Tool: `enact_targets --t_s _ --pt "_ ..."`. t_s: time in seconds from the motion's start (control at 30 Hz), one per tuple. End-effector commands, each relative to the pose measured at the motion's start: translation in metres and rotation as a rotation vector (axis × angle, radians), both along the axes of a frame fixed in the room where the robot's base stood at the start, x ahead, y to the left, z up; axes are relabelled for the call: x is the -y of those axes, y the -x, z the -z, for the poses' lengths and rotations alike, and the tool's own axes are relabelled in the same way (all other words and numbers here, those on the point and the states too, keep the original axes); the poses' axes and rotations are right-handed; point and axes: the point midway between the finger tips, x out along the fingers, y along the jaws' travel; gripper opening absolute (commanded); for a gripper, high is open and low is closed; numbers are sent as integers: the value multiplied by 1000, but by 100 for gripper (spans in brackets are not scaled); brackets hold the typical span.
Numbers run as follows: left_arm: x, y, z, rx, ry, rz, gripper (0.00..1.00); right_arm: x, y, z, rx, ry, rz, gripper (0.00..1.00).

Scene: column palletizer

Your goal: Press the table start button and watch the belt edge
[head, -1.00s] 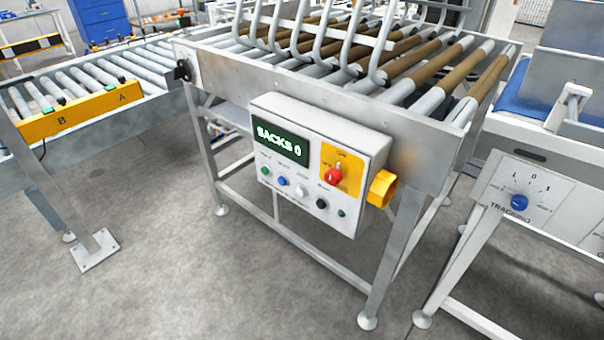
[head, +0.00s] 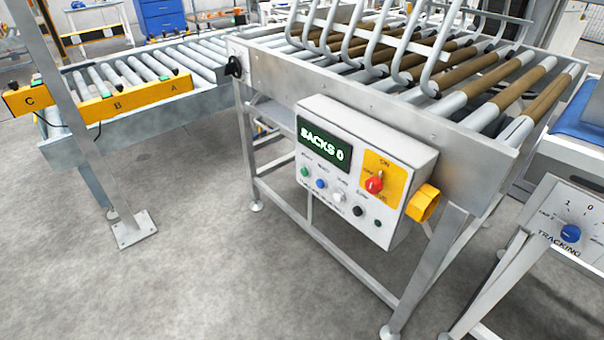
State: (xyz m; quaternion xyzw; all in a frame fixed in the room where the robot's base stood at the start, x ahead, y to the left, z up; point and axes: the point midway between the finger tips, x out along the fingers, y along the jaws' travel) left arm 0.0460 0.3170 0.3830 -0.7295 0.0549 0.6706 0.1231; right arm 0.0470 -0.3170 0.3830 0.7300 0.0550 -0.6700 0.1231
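A control box (head: 355,165) is fixed to the front of the roller table (head: 330,85). Its green display (head: 324,143) reads "SACKS 0". Below the display is a row of small buttons: a green one (head: 305,172), a blue one (head: 321,184), a white one (head: 339,196) and a black one (head: 358,211). Their labels are too small to read. A red knob (head: 374,185) sits on a yellow plate at the right. At the right edge is a belt unit (head: 575,150), its blue belt (head: 585,118) partly cut off. Neither gripper is in view.
A yellow part (head: 423,203) juts from the box's right side. A roller conveyor (head: 150,75) with yellow strips marked A, B and C runs at the left. A grey post (head: 85,130) stands in front of it. A TRACKING knob (head: 571,233) is at right. Grey floor (head: 210,280) is clear.

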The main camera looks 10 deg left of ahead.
Motion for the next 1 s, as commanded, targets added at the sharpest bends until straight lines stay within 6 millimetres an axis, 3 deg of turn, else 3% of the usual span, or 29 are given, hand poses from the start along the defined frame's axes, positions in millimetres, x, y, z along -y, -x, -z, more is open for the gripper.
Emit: enact_targets --t_s 0.03,0.3,1.0 --pt "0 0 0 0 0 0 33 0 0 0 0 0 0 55" --pt "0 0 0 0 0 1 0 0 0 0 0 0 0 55" --pt "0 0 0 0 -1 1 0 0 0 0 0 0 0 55"
